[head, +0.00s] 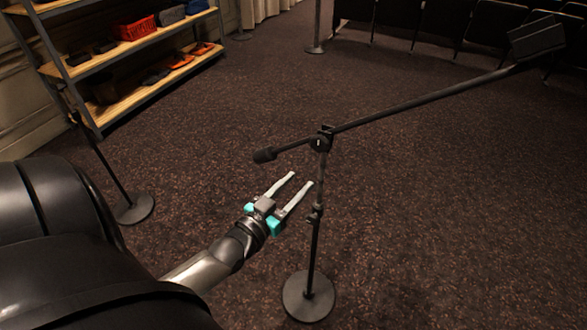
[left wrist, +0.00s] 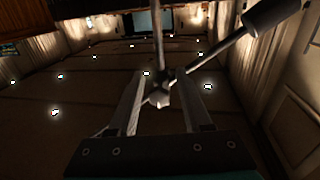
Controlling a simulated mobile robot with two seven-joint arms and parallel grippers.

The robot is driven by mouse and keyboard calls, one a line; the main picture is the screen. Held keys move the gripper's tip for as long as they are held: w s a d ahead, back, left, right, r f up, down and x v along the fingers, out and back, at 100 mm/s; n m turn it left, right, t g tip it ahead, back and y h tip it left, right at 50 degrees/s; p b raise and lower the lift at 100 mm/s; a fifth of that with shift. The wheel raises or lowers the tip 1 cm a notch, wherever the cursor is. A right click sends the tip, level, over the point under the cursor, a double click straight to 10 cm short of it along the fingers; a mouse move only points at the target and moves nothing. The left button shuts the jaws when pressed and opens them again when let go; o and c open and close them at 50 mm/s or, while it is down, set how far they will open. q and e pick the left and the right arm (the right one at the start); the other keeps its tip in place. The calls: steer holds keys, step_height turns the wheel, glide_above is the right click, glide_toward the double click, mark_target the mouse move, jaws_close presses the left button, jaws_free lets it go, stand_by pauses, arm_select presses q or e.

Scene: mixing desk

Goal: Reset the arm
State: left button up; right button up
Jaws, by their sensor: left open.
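A black microphone stand has an upright pole (head: 316,235) on a round base (head: 308,296). Its boom arm (head: 420,101) slants up to the right from the clutch joint (head: 322,141). A dark boxy piece (head: 537,38) is at the high end, and a short thick end (head: 265,155) points down left. My left gripper (head: 302,180) is open and empty, just left of the pole and below the joint in the head view. Contact cannot be told. My right gripper is out of view.
A shelf (head: 135,42) with a red basket (head: 137,28) and small items stands at the upper left. Another stand's base (head: 134,208) is at the left. Dark chairs (head: 480,28) line the back right. Carpet around the stand is clear.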

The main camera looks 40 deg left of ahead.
arm_select(q)
steer(key=shift+s, duration=0.25)
stand_by(0.4)
steer(key=s+d+f+g, duration=0.2)
steer(key=s+f+g, duration=0.25)
steer(key=f, duration=0.75)
steer(key=s+d+f+g, duration=0.25)
steer(key=s+f, duration=0.25)
steer(key=f, duration=0.8)
steer(key=s+d+f+m+g, duration=0.1)
steer(key=s+d+f+g, duration=0.1)
steer(key=s+f, duration=0.3)
steer(key=s+d+f+m+g, duration=0.1)
steer(key=s+d+f+g, duration=0.2)
steer(key=s, duration=0.9)
steer(key=s+d+f+g, duration=0.2)
steer(key=s+f+g, duration=0.3)
steer(key=s+f, duration=0.2)
steer(key=shift+s+d+f+m+h, duration=0.15)
steer(key=shift+s+f+m+h, duration=0.2)
steer(key=shift+s, duration=0.5)
